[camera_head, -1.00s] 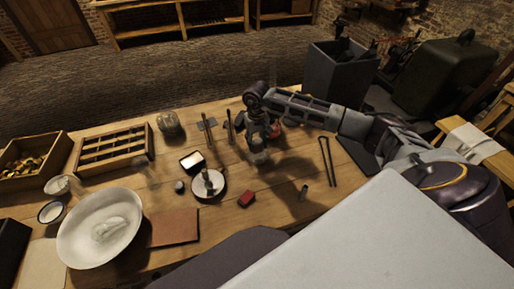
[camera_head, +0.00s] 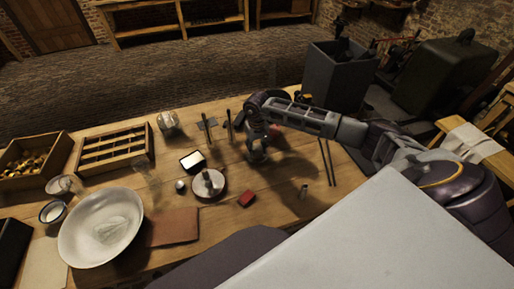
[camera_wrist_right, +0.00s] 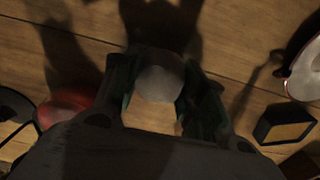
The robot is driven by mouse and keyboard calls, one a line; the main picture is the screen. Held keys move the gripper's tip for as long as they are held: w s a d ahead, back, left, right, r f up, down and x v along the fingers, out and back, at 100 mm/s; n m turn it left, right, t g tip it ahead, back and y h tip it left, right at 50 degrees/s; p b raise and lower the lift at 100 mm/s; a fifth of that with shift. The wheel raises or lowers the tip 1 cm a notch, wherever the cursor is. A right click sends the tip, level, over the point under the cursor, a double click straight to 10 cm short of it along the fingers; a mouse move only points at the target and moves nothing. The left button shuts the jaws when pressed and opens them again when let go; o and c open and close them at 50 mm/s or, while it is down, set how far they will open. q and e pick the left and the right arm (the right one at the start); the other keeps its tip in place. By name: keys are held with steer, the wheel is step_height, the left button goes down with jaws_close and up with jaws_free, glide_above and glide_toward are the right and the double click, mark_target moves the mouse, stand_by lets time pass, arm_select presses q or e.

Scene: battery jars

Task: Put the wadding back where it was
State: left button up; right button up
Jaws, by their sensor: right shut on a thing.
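My right gripper (camera_head: 257,154) is low over the middle of the table, shut on a pale round thing. The wrist view shows this pale round thing (camera_wrist_right: 160,78) between the fingers of the right gripper (camera_wrist_right: 158,92). I cannot tell surely whether it is the wadding. A whitish, crumpled-looking patch (camera_head: 112,230) lies in the large white bowl (camera_head: 75,243) at the front left; I cannot tell what it is. My left gripper is not in view.
A glass jar (camera_head: 167,128) and a wooden rack (camera_head: 113,149) stand further left. Two long rods (camera_head: 327,162) lie to the right.

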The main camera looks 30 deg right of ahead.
mark_target(257, 147)
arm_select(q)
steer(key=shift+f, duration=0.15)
arm_select(e)
steer(key=shift+f, duration=0.1)
steer(key=o, duration=1)
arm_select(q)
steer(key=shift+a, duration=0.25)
arm_select(e)
steer(key=shift+r, duration=0.3)
step_height(257, 147, up, 10)
steer(key=shift+b, duration=0.65)
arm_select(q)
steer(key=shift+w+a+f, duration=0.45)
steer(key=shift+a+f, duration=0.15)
arm_select(e)
steer(key=shift+r, duration=0.85)
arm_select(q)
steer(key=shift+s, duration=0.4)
